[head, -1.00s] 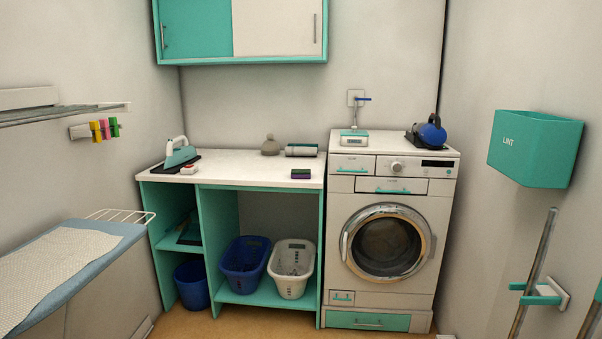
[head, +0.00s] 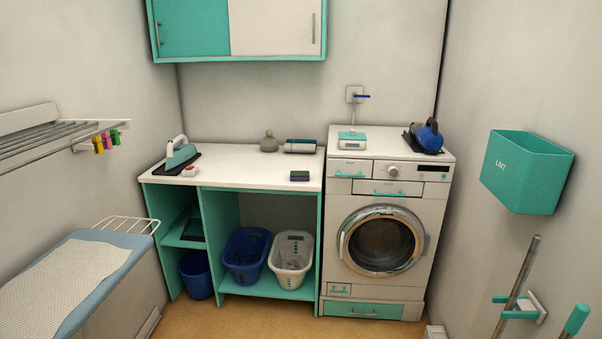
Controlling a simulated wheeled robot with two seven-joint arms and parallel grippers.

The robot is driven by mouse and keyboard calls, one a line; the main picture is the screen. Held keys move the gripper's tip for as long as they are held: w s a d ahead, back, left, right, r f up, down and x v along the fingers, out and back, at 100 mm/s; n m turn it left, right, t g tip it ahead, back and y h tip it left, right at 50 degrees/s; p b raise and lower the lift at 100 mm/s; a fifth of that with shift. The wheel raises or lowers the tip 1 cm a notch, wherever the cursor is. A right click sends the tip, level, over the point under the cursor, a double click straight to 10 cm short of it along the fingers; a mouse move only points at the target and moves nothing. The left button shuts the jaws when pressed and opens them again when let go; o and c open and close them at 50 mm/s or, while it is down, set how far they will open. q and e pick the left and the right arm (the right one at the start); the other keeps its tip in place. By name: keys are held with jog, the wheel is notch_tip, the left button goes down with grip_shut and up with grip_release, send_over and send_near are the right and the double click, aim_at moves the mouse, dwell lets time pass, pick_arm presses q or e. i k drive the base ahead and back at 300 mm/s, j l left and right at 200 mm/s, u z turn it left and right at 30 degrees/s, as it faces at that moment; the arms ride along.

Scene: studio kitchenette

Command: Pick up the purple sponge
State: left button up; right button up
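The purple sponge (head: 299,177) is a small block with a dark green top. It lies on the white countertop (head: 240,178), near its front edge and toward the right end, left of the washing machine. Nothing touches it or covers it. Neither of my grippers shows in the head view.
The washing machine (head: 388,240) stands right of the counter. An iron (head: 181,152), a grey bottle (head: 269,142) and a dark cylinder (head: 300,146) are on the counter. An ironing board (head: 125,240) juts in at left. A teal lint bin (head: 527,172) hangs on the right wall. Some floor is clear.

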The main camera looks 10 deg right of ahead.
aim_at(295, 175)
jog(key=i+z, duration=0.1)
jog(key=i, duration=0.4)
jog(key=i+j, duration=0.15)
jog(key=i, duration=0.35)
jog(key=i+j+z, duration=0.15)
jog(key=i, duration=0.35)
